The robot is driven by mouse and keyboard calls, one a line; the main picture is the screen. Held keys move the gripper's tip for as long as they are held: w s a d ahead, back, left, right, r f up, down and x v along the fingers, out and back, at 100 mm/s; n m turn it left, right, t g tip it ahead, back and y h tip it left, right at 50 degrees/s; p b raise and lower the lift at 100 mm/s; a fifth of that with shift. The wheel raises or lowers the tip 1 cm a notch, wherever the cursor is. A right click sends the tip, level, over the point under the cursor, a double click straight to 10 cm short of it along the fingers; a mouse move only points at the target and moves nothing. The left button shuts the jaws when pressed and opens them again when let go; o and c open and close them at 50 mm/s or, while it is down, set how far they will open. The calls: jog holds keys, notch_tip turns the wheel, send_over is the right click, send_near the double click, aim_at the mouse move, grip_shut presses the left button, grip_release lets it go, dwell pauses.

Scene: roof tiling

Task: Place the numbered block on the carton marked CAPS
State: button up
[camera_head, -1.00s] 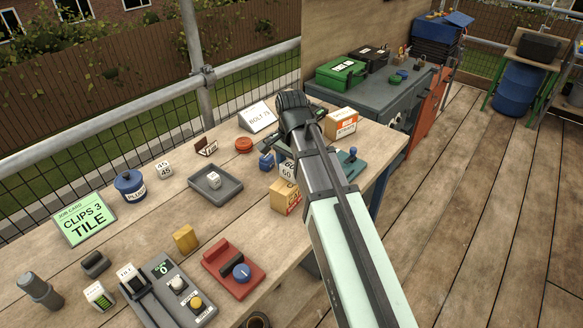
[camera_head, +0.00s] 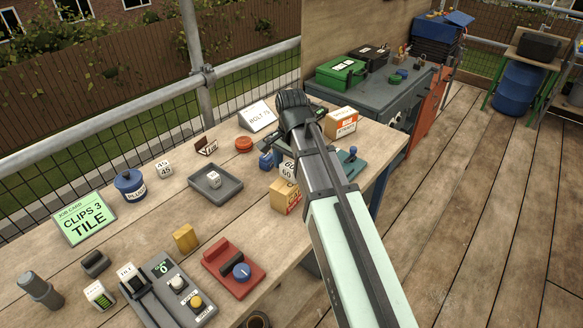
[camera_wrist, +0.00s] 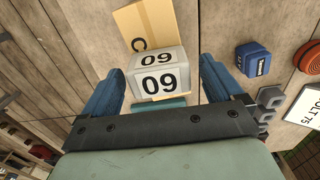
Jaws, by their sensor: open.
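In the wrist view the block (camera_wrist: 157,75) stands between the two blue fingers of my gripper (camera_wrist: 160,66), with a gap on each side. My gripper is open around it. The carton (camera_wrist: 143,24) shows beyond the block there, with only a letter C readable; the block covers the rest. In the head view my arm hides the fingers and part of the block.
Another white block marked 45 (camera_head: 164,169) stands at the left. A grey tray (camera_head: 230,187) holds a small white cube. A blue container (camera_head: 266,160) stands close to the carton. A red-and-white box (camera_head: 342,122) and teal tool (camera_head: 350,165) are to the right.

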aim_at(291, 165)
notch_tip(291, 165, up, 12)
dwell(0.6)
